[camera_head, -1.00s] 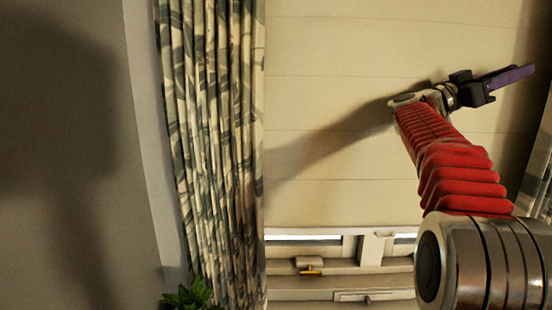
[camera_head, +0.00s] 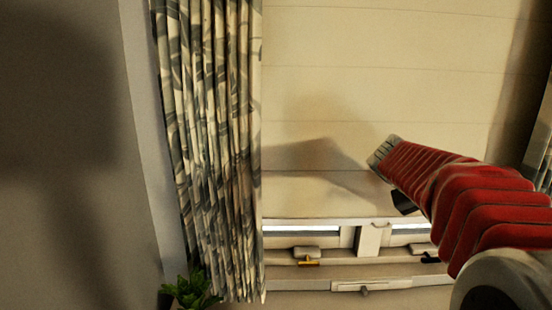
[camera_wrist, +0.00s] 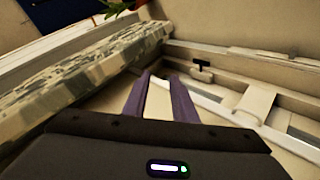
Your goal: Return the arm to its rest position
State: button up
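My gripper (camera_wrist: 160,76) shows in the wrist view as two purple fingers with a gap between them. They stand apart with nothing between them, so it is open and empty. In the head view my red-sleeved arm reaches from the lower right up and left in front of the window blind. The gripper is mostly hidden there behind the arm; only a dark part shows just below the arm's far end.
A patterned curtain (camera_head: 210,150) hangs left of the pale blind (camera_head: 370,70). The window frame (camera_head: 340,226) with a handle (camera_head: 307,254) lies below. A green plant (camera_head: 190,290) stands at the lower left. In the wrist view the curtain (camera_wrist: 85,85) is left of the fingers.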

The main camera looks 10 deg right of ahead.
jog(key=s+a+f+n+t+y, duration=0.1)
jog(key=s+a+f+y, duration=0.2)
jog(key=s+a, duration=0.3)
jog(key=s+a+f+n+t+y, duration=0.1)
jog(key=s+a+f, duration=0.4)
jog(key=a, duration=1)
jog(key=s+a+f+n+t+y, duration=0.1)
jog(key=s+a+f+y, duration=0.3)
jog(key=s+a, duration=0.5)
jog(key=shift+s+a+n+t+y, duration=0.2)
jog(key=shift+a+n+t+y, duration=0.1)
jog(key=shift+a+n+y, duration=0.7)
jog(key=shift+s+a+f, duration=0.1)
